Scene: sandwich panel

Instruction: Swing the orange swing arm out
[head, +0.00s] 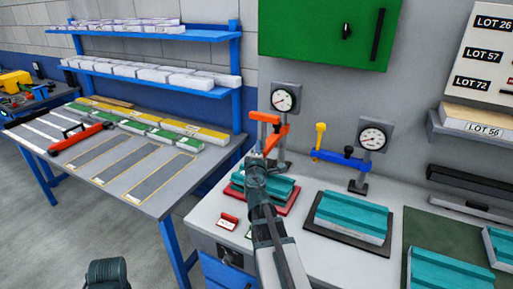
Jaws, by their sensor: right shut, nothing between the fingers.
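The orange swing arm (275,137) is on the left press station, at the post below a round dial gauge (283,99). An orange-red bar (264,117) also shows at its top. My right gripper (257,157) reaches up from the bottom of the head view and is shut and empty. Its tips are right beside the lower left end of the orange arm; I cannot tell if they touch. My right wrist partly hides a teal panel (282,187) on a red base below.
A second station with a blue arm (335,157), yellow handle (320,133) and gauge (372,139) stands to the right. A teal panel (352,214) lies before it. A green cabinet (310,25) hangs above. A grey table (70,165) stands left.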

